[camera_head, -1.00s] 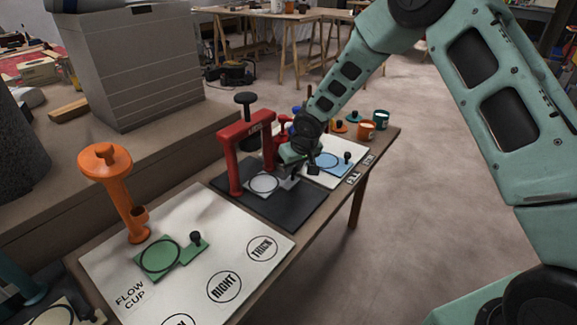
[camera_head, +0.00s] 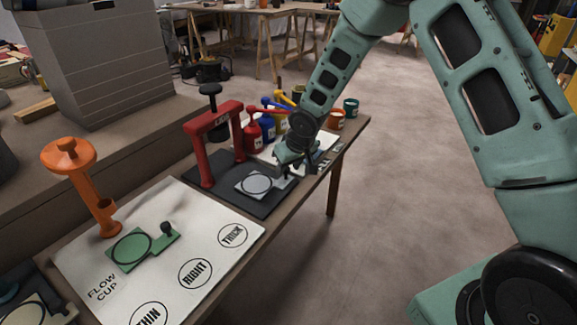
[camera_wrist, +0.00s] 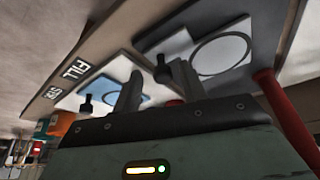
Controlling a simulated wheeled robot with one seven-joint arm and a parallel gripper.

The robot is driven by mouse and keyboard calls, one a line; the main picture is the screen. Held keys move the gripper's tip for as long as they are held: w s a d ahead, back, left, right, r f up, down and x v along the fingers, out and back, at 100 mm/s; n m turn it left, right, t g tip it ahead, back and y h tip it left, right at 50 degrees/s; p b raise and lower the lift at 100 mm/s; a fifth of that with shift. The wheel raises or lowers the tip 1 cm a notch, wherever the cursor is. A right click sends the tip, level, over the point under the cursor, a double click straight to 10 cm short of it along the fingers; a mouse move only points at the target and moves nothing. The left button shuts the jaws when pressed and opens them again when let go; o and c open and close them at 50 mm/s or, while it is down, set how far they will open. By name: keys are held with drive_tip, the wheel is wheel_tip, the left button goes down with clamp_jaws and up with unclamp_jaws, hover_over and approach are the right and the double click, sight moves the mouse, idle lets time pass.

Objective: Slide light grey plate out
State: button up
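The light grey plate (camera_head: 257,184) with a dark ring lies flat on the black mat, in front of the red press frame (camera_head: 205,150). In the wrist view the plate (camera_wrist: 220,54) has a black knob (camera_wrist: 161,68) on its tab. My gripper (camera_head: 288,173) is low at the plate's tab end. In the head view my gripper hides most of the knob.
A green plate (camera_head: 131,249) with a knob lies on the white flow-cup board (camera_head: 205,215) near an orange stand (camera_head: 90,190). A blue plate (camera_wrist: 130,95) lies beside the FILL label (camera_wrist: 75,69). Bottles and an orange cup (camera_head: 335,119) stand behind. The floor at right is clear.

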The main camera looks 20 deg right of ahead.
drive_tip(key=p+v, duration=0.4)
drive_tip(key=v, duration=1.3)
drive_tip(key=shift+s, duration=0.2)
drive_tip(key=shift+r, duration=0.1)
drive_tip(key=s+a+r+n+g, duration=0.15)
drive_tip(key=s+a, duration=0.25)
drive_tip(key=s, duration=0.6)
drive_tip(key=s+a+r+n+g, duration=0.15)
drive_tip(key=s+a, duration=0.25)
drive_tip(key=s, duration=0.6)
drive_tip(key=s+a+r+n+g, duration=0.15)
drive_tip(key=s+a, duration=0.25)
drive_tip(key=s, duration=0.6)
wheel_tip(320, 180, up, 13)
drive_tip(key=s+p, duration=0.1)
drive_tip(key=p, duration=1.2)
drive_tip(key=shift+d+r+p, duration=0.2)
drive_tip(key=shift+p, duration=0.2)
drive_tip(key=shift+s+n, duration=0.1)
drive_tip(key=shift+n, duration=0.15)
